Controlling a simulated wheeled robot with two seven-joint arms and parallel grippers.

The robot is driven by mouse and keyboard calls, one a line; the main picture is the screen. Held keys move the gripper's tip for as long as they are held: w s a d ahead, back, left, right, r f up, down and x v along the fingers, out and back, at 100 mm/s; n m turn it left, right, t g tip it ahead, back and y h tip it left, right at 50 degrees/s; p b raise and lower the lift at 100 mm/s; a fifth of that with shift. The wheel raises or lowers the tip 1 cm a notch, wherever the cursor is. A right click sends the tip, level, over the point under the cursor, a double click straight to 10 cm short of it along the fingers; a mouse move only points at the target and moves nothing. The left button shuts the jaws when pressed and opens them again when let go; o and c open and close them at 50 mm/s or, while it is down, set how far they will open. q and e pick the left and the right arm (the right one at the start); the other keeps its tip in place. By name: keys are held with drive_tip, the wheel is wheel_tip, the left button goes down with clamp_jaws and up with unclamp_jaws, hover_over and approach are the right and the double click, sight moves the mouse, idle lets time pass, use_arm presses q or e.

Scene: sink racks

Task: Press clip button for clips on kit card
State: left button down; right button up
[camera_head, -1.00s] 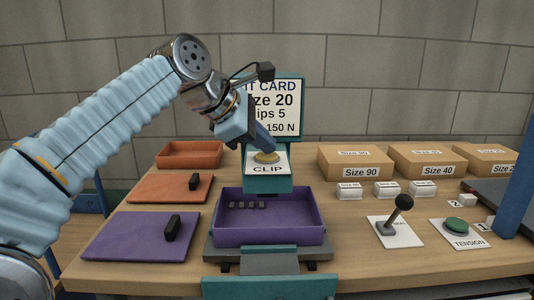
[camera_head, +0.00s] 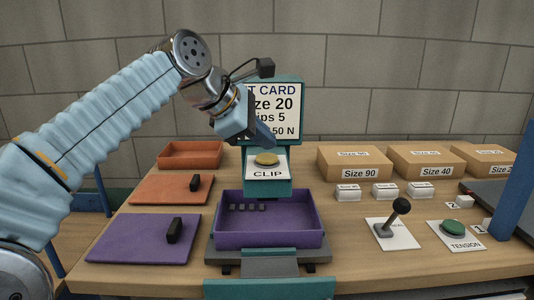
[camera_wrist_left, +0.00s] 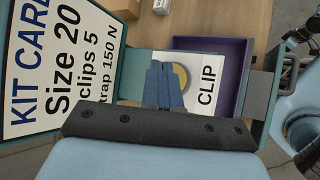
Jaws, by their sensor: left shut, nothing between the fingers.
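The yellow clip button (camera_head: 266,158) sits on the white CLIP plate (camera_head: 268,174) of the teal dispenser. In the left wrist view the button (camera_wrist_left: 183,72) is partly hidden behind my fingers. My left gripper (camera_head: 269,142) is shut and empty, with its tips just above the button and apart from it. It also shows in the left wrist view (camera_wrist_left: 165,82). The kit card (camera_head: 284,106) behind shows Size 20, clips 5 and 150 N. Several small grey clips (camera_head: 247,207) lie in the purple tray (camera_head: 270,241) below.
At right are size boxes (camera_head: 355,164), a lever (camera_head: 394,218) and the green TENSION button (camera_head: 459,228).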

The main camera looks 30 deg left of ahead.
sight(263, 158)
use_arm(q)
wheel_tip(263, 158, up, 3)
drive_tip(key=p, duration=0.3)
drive_tip(key=shift+f, duration=0.1)
drive_tip(key=shift+r, duration=1.1)
